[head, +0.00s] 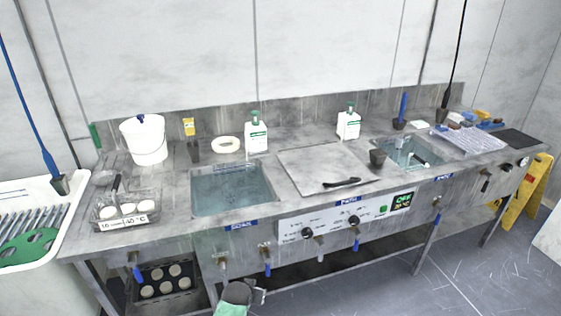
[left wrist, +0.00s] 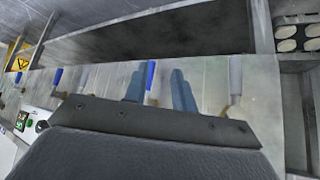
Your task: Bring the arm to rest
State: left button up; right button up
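My left gripper (head: 258,292) shows at the bottom edge of the head view, in front of the steel bench and below the basin's front edge. Its arm is mostly out of the frame. In the left wrist view the two blue-grey fingers (left wrist: 160,88) stand apart with a gap between them, and nothing is held. Behind them in that view is the bench's front panel with blue-handled taps (left wrist: 151,74). One blue handle shows in line with the gap; I cannot tell how close it is. My right gripper is not in view.
The steel bench (head: 230,228) carries a water basin (head: 232,190), a lidded tank (head: 325,168), a white bucket (head: 144,140) and green-capped bottles (head: 256,133). Taps (head: 266,262) stick out from its front. A tray of discs (head: 165,280) is underneath. The floor (head: 455,270) at lower right is clear.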

pick_arm(q)
jog(key=s+a+r+g, duration=0.1)
jog(key=s+a+g, duration=0.15)
jog(key=s, duration=1.15)
jog(key=s+a+r+g, duration=0.2)
jog(key=s+a, duration=0.1)
jog(key=s, duration=1)
jog(key=s+f+n+g+y, duration=0.1)
jog(key=s+f, duration=0.4)
jog(key=s, duration=0.6)
jog(key=shift+a+f+g, duration=0.15)
jog(key=shift+a+g, duration=0.2)
jog(key=shift+a, duration=0.05)
